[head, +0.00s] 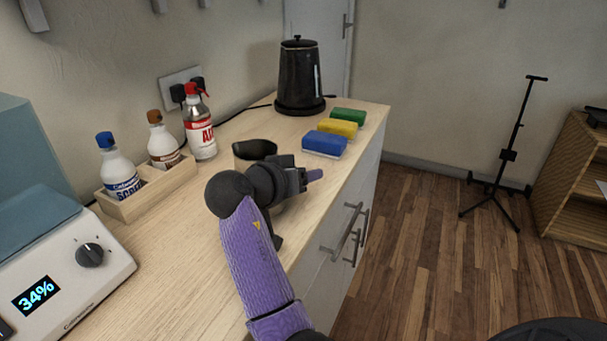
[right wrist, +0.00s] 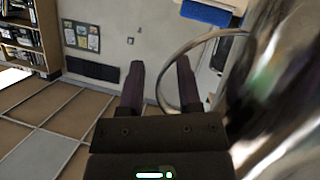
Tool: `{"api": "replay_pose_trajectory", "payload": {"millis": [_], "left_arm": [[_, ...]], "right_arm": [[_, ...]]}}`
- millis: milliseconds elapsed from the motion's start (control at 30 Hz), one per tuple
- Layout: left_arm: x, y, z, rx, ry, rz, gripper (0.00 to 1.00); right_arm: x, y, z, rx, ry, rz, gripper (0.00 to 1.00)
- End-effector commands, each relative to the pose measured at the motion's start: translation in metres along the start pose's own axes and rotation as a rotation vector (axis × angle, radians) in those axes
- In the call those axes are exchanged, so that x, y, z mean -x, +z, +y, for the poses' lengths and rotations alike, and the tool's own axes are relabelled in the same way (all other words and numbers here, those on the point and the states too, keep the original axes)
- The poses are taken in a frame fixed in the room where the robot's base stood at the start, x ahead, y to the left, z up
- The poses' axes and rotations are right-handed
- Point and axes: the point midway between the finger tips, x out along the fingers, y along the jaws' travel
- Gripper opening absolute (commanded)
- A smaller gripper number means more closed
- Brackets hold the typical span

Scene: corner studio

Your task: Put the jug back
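The jug (head: 255,149) stands on the wooden counter, mostly hidden behind my right gripper in the head view; its dark round opening shows. In the right wrist view the jug is a shiny metal body (right wrist: 285,90) at the right edge, with a thin looped handle (right wrist: 161,85). My right gripper (head: 312,176) is beside the jug, over the counter's front side. Its two fingers (right wrist: 158,75) are apart, with the outer curve of the handle between them and one finger inside the loop. I cannot tell whether either finger touches it. My left gripper is not in view.
On the counter (head: 200,240) stand a black kettle (head: 299,80), green (head: 348,116), yellow (head: 337,127) and blue (head: 324,144) sponges, a red-topped spray bottle (head: 199,130), a wooden caddy (head: 136,206) with two bottles and a white scale-like device (head: 90,285). Drawer handles (head: 345,232) jut from the front.

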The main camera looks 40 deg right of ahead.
Motion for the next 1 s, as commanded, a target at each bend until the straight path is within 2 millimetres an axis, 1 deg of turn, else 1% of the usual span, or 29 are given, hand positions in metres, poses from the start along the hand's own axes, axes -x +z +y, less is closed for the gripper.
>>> {"api": "replay_pose_trajectory", "payload": {"millis": [133,200,267,367,400,500,600,700,800,1000], "left_arm": [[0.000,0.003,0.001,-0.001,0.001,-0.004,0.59],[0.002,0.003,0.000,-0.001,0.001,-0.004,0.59],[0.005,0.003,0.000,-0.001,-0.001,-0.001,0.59],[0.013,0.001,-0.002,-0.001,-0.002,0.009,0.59],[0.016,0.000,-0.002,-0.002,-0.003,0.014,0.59],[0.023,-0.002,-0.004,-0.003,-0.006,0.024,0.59],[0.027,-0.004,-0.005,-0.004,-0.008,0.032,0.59],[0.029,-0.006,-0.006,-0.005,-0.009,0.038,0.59],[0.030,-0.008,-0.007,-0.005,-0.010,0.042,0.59],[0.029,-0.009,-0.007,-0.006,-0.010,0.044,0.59]], "right_arm": [[0.000,0.000,0.000,0.000,0.000,0.000,0.43],[0.001,-0.003,0.001,-0.001,0.000,0.000,0.43],[0.010,-0.004,0.001,0.000,-0.002,0.000,0.43],[0.036,-0.006,0.002,-0.002,-0.006,-0.001,0.43],[0.048,-0.006,0.001,-0.001,-0.006,0.000,0.43],[0.077,-0.005,0.001,0.000,-0.006,-0.002,0.43],[0.100,-0.005,0.002,-0.002,-0.004,-0.001,0.43],[0.115,-0.004,0.001,0.000,-0.002,-0.001,0.43],[0.120,-0.003,0.001,0.000,0.000,0.000,0.43],[0.121,-0.002,0.001,0.000,0.001,0.000,0.43]]}}
